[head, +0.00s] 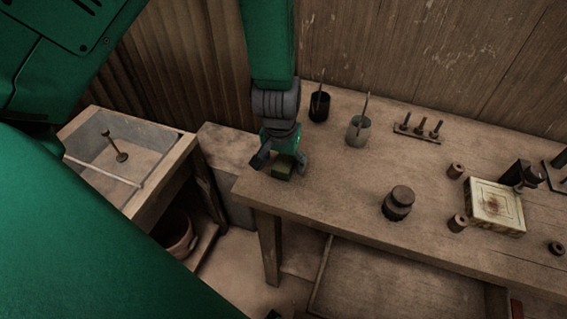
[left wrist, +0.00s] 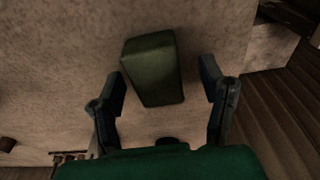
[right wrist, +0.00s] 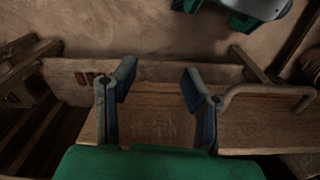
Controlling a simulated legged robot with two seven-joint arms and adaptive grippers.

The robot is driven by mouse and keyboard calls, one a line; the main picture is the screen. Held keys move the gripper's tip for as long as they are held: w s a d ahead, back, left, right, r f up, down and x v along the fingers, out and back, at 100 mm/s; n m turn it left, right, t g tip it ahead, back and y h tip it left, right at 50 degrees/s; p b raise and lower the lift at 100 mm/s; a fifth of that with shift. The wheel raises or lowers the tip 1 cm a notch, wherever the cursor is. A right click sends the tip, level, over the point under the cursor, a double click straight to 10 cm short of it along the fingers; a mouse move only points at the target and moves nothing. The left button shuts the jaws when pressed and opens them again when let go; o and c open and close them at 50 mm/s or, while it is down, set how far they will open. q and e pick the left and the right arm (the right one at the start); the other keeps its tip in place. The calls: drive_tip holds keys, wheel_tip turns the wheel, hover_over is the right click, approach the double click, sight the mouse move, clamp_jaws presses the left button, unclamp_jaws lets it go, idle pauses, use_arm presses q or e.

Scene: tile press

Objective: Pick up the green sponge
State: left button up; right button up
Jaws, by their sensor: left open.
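The green sponge (head: 282,169) is a dark green block on the left end of the workbench. In the left wrist view the sponge (left wrist: 153,69) lies on the bench top, slightly tilted in the picture, ahead of the fingertips and between their lines. My left gripper (head: 280,160) points down over the sponge, and its fingers (left wrist: 165,85) are spread with nothing held between them. In the right wrist view my right gripper (right wrist: 157,85) has its fingers apart and empty, facing a wooden part below a floor area. The right gripper does not show in the head view.
Two dark and grey cups with tools (head: 320,105) (head: 358,130) stand behind the sponge. A peg rack (head: 418,129), a round dark weight (head: 398,203) and a patterned tile block (head: 495,205) are further right. A sink-like basin (head: 120,155) is at left. Bench around the sponge is clear.

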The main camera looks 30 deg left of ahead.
sight(285, 160)
use_arm(q)
drive_tip(key=shift+w+d+f, duration=0.1)
drive_tip(key=shift+d+f, duration=0.05)
drive_tip(key=shift+f, duration=0.25)
drive_tip(key=shift+d, duration=0.2)
drive_tip(key=c, duration=0.7)
drive_tip(key=shift+a, duration=0.3)
drive_tip(key=c, duration=0.4)
drive_tip(key=shift+r, duration=0.1)
wheel_tip(285, 160, up, 10)
drive_tip(key=shift+d+f, duration=0.1)
